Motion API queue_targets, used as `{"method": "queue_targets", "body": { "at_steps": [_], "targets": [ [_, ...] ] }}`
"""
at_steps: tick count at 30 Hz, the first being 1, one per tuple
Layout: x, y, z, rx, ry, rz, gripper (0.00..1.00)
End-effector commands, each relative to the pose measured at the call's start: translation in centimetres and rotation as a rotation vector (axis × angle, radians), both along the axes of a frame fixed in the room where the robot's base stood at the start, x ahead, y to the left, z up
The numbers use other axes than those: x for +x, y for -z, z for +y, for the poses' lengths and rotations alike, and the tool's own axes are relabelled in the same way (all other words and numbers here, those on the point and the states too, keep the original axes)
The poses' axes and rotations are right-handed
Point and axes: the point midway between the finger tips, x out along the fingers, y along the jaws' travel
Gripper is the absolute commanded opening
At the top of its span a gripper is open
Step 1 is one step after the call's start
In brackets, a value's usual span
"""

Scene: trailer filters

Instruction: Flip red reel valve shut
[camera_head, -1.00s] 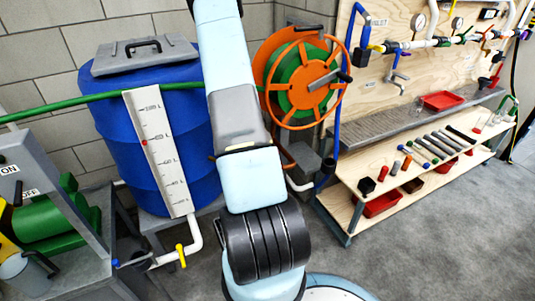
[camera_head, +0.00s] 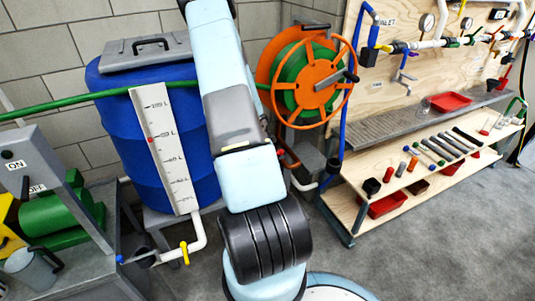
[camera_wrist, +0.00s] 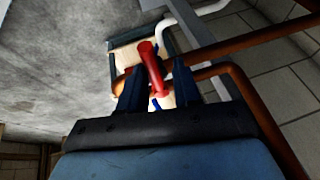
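The red valve handle (camera_wrist: 151,68) shows in the wrist view between and just beyond my two dark fingers. My gripper (camera_wrist: 157,75) is open, with its fingers apart on either side of the handle; I cannot tell whether either finger touches it. A copper-brown pipe (camera_wrist: 250,90) runs close by on the right. In the head view the orange reel (camera_head: 312,88) with green hose stands behind my arm on the right. A small red piece (camera_head: 294,162) shows below it, beside my arm. My gripper is hidden behind my arm there.
A blue drum (camera_head: 110,120) with a white scale stands left of my arm. A grey bench with a green motor (camera_head: 55,215) is at lower left. A wooden workbench (camera_head: 350,205) with tools and red trays is at right. Grey floor is clear at lower right.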

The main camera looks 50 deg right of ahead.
Motion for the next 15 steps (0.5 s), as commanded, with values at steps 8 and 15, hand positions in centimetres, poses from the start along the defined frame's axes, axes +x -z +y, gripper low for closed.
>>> {"method": "queue_targets", "body": {
  "at_steps": [8,15],
  "targets": [
    [-0.34,-0.04,-0.24,0.000,0.007,0.001,0.43],
    [-0.40,-0.40,-0.07,0.000,0.007,0.002,0.43]
  ]
}}
